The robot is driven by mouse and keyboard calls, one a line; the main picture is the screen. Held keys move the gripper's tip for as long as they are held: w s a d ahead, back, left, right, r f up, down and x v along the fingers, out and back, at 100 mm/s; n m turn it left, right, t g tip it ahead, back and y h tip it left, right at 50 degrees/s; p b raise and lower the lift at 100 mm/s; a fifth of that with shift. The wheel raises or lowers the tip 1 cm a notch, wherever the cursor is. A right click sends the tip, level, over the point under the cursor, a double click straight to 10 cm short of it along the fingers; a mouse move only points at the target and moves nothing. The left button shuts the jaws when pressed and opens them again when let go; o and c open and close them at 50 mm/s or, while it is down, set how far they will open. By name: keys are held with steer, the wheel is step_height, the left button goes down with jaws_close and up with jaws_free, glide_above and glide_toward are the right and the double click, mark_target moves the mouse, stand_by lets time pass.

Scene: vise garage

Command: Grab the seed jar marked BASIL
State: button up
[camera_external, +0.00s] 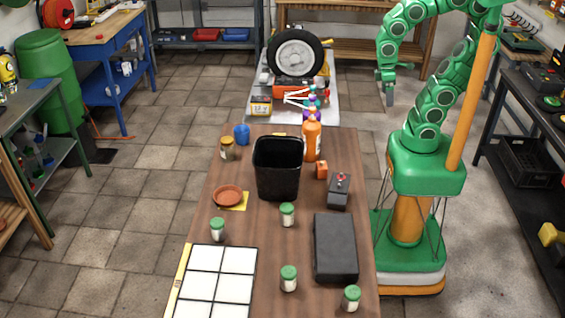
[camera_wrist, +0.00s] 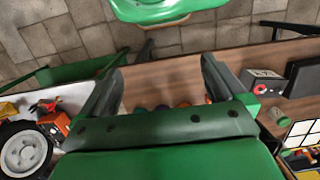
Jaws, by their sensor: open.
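Several small jars with green lids stand upright on the brown table (camera_external: 262,250) in the external view. One jar (camera_external: 217,230) is near the left edge, one (camera_external: 287,215) near the middle, one (camera_external: 289,279) nearer the front, and one (camera_external: 352,299) at the front right. Their labels are too small to read, so I cannot tell which is BASIL. My gripper (camera_external: 388,100) hangs beyond the table's far right side, well away from the jars. It is open and empty, its fingers spread in the wrist view (camera_wrist: 160,88).
A black bin (camera_external: 277,170), an orange bottle (camera_external: 312,142) and a dark device (camera_external: 339,188) stand toward the table's back. A white grid panel (camera_external: 215,282) lies front left. A wheel (camera_external: 297,52) is behind.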

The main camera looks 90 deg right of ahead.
steer(key=c, duration=0.3)
